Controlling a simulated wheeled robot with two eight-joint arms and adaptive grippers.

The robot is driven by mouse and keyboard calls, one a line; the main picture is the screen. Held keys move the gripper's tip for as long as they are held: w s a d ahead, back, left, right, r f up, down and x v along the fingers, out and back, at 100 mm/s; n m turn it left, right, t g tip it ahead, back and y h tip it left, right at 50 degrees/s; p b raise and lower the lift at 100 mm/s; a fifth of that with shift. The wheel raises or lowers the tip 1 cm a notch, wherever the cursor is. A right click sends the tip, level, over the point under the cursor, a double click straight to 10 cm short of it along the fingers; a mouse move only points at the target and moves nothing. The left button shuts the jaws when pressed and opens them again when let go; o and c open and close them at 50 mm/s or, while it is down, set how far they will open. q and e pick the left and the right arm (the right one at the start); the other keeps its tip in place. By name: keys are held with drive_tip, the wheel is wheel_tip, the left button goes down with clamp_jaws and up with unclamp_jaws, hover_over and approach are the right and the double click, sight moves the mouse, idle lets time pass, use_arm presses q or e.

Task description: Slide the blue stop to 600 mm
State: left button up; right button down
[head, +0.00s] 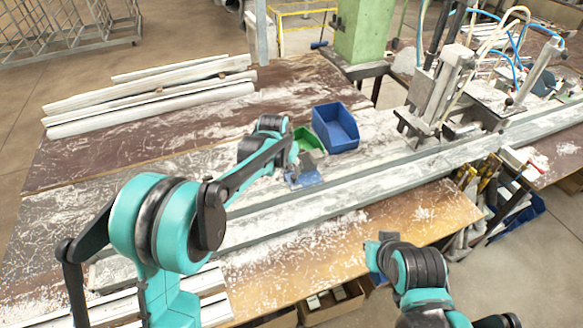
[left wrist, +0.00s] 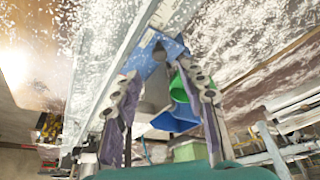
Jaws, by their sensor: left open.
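The blue stop (head: 304,181) sits on the long grey rail (head: 375,170) near the middle of the bench, below the small green bin. My left gripper (head: 291,165) is at the stop, coming from the left, and its arm hides part of the rail. In the left wrist view the blue stop (left wrist: 163,55) shows just beyond and between the tips of my open left gripper (left wrist: 158,75). I cannot tell whether the fingers touch it. No scale marks are readable. My right gripper (head: 379,252) hangs by the bench's front edge, away from the stop; its fingers are unclear.
A blue bin (head: 336,130) and a green bin (head: 308,140) stand just behind the rail. White profiles (head: 150,95) lie at the back left. A clamp machine (head: 440,90) with hoses stands over the rail at right. Pale shavings litter the brown bench.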

sight(294, 176)
use_arm(q)
drive_tip(key=b+x, duration=0.1)
drive_tip(key=x, duration=0.7)
clamp_jaws()
